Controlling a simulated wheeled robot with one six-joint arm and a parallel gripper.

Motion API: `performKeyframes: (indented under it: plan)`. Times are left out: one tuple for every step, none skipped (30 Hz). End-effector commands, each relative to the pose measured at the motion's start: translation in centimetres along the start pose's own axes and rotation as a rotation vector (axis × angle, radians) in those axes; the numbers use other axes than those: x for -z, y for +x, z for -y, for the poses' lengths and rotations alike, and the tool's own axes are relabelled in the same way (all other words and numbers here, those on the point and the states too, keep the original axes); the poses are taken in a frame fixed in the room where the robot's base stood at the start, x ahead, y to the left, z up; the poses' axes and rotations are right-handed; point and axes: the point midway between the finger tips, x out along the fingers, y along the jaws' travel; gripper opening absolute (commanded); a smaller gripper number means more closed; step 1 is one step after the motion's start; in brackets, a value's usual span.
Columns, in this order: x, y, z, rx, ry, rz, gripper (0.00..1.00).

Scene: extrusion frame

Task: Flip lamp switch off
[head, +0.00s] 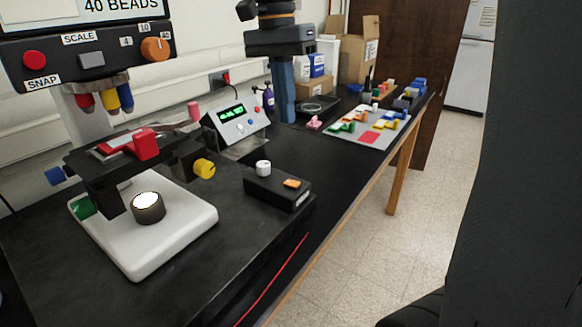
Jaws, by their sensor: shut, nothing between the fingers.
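A microscope-like stand has a white base (178,232) on the black bench at the left. A short dark cylinder (149,214) on that base has a bright, glowing top, so the lamp looks lit. To its right a black control box (268,192) lies on the bench. It carries a white knob (263,168) and an orange rocker switch (292,183). The rocker's tilt is too small to tell. My gripper is not in view.
A yellow knob (204,168) sticks out from the stand toward the box. A grey meter with a green display (235,123) stands behind. A red cable (272,280) runs near the bench's front edge. The bench is clear in front of the box. Several coloured parts lie farther back.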

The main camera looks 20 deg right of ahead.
Motion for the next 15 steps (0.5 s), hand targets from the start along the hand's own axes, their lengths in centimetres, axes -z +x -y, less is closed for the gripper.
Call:
performKeyframes:
  plan:
    - [0.0, 0.0, 0.0, 0.000, 0.000, 0.000, 0.00]
    - [0.0, 0.1, 0.0, 0.000, 0.000, 0.000, 0.00]
    - [0.0, 0.2, 0.0, 0.000, -0.001, 0.001, 0.00]
    - [0.0, 0.3, 0.0, -0.001, -0.001, 0.001, 0.00]
    - [0.0, 0.5, 0.0, -0.002, -0.001, 0.001, 0.00]
    - [-0.1, 0.9, -0.1, -0.003, -0.001, 0.002, 0.00]
    - [-0.1, 1.2, -0.1, -0.003, -0.001, 0.002, 0.00]
    - [-0.1, 1.6, -0.1, -0.003, -0.002, 0.002, 0.00]
    - [-0.1, 2.2, -0.1, -0.004, -0.003, 0.003, 0.00]
    - [-0.1, 2.7, -0.1, -0.004, -0.003, 0.003, 0.00]
    - [-0.1, 3.3, -0.1, -0.005, -0.003, 0.003, 0.00]
    - [-0.1, 4.0, -0.1, -0.005, -0.003, 0.003, 0.00]
    - [-0.1, 4.6, -0.1, -0.005, -0.003, 0.003, 0.00]
    - [-0.1, 5.2, -0.1, -0.004, -0.003, 0.003, 0.00]
    - [-0.1, 6.0, -0.1, -0.004, -0.003, 0.003, 0.00]
